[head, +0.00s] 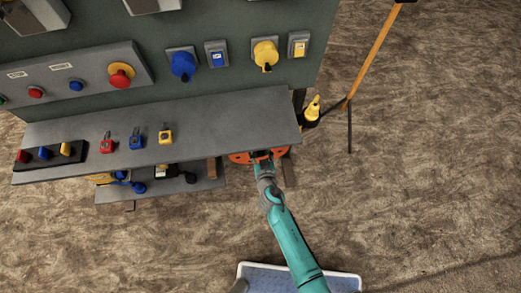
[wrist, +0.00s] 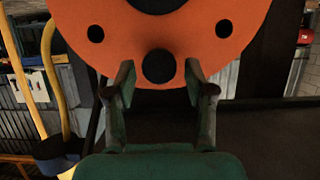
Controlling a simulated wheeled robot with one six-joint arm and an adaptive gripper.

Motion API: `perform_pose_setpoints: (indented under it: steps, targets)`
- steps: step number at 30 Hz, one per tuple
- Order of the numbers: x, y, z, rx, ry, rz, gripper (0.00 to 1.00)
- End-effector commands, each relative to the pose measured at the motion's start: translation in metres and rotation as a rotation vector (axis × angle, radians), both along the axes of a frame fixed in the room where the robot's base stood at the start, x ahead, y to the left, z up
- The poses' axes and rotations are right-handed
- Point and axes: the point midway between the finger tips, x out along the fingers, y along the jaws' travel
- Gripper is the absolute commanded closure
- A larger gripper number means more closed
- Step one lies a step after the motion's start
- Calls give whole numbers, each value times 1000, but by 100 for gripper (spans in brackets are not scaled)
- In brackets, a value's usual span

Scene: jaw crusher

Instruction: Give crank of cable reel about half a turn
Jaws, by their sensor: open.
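The cable reel's orange disc (head: 241,157) is partly hidden under the right end of the grey shelf in the head view. In the wrist view the orange disc (wrist: 192,45) fills the upper middle, with a dark hub at the top edge. A round black knob (wrist: 158,66), seemingly the crank handle seen end-on, sits low on the disc. My gripper (wrist: 159,82) is open, with one finger on each side of the knob and gaps visible on both sides. In the head view my gripper (head: 263,158) is at the reel, its fingertips hard to see.
The grey shelf (head: 220,128) overhangs the reel and carries several padlocks. A lower shelf (head: 207,186) is to the left. A yellow-topped bottle-like thing (head: 313,108) and an orange pole (head: 372,55) stand right of the reel. The brown ground (head: 430,180) at right is clear.

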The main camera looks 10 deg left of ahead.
Motion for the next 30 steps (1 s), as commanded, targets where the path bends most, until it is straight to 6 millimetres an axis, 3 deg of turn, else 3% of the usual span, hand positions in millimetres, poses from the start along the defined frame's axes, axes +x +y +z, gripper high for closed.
perform_pose_setpoints:
  steps: [14,21,30]
  targets:
    - [11,3,-5,0,0,0,46]
    - [11,3,-5,0,0,0,100]
    - [11,3,-5,8,2,0,100]
